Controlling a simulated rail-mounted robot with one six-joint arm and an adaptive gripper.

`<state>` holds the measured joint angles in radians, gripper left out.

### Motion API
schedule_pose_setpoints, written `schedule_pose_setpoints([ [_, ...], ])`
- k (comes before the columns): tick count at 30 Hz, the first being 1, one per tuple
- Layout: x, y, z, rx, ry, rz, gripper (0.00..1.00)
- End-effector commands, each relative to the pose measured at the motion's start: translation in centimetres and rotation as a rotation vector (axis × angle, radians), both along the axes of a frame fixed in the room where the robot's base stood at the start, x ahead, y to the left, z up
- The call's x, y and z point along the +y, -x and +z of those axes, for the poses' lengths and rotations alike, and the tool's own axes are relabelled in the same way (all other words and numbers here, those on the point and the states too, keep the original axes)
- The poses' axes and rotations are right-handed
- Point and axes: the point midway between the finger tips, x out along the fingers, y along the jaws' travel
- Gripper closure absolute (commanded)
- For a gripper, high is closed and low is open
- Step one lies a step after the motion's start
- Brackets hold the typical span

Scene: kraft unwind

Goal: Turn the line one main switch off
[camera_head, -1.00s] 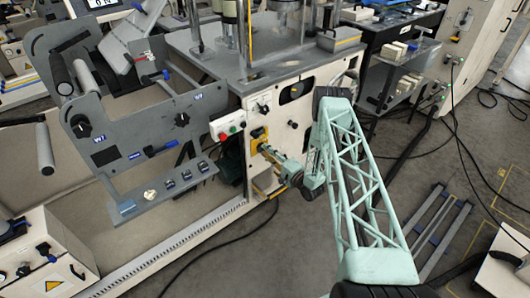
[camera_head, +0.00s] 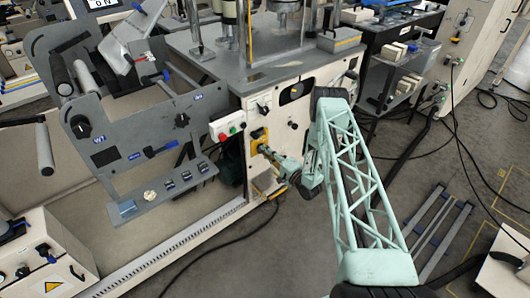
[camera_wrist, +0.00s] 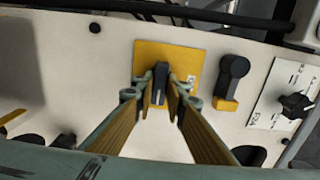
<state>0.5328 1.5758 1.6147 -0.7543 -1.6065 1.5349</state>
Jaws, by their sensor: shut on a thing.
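The main switch (camera_wrist: 159,84) is a dark upright handle on a yellow plate, seen in the wrist view. My gripper (camera_wrist: 161,90) has one finger on each side of the handle and is shut on it. The yellow plate (camera_wrist: 185,57) is fixed to the cream machine front, and the fingers hide part of its lower half. In the head view, the yellow plate (camera_head: 257,134) shows on the cabinet, and my gripper (camera_head: 265,150) reaches it from the lower right. The handle itself is too small to make out there.
A second dark handle (camera_wrist: 233,69) on a yellow base is right of the plate. Further right is a black rotary knob (camera_wrist: 296,104) on a white label. A red and green button box (camera_head: 228,126) is left of my gripper. Open floor (camera_head: 245,270) lies below.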

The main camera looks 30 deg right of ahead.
Motion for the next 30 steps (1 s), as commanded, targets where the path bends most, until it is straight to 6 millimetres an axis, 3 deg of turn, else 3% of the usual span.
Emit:
schedule_pose_setpoints([
  [14, -0.03, -0.02, -0.07, -0.028, 0.126, 0.0, 0.98],
  [30, -0.07, -0.08, 0.0, -0.115, 0.508, -0.001, 0.98],
])
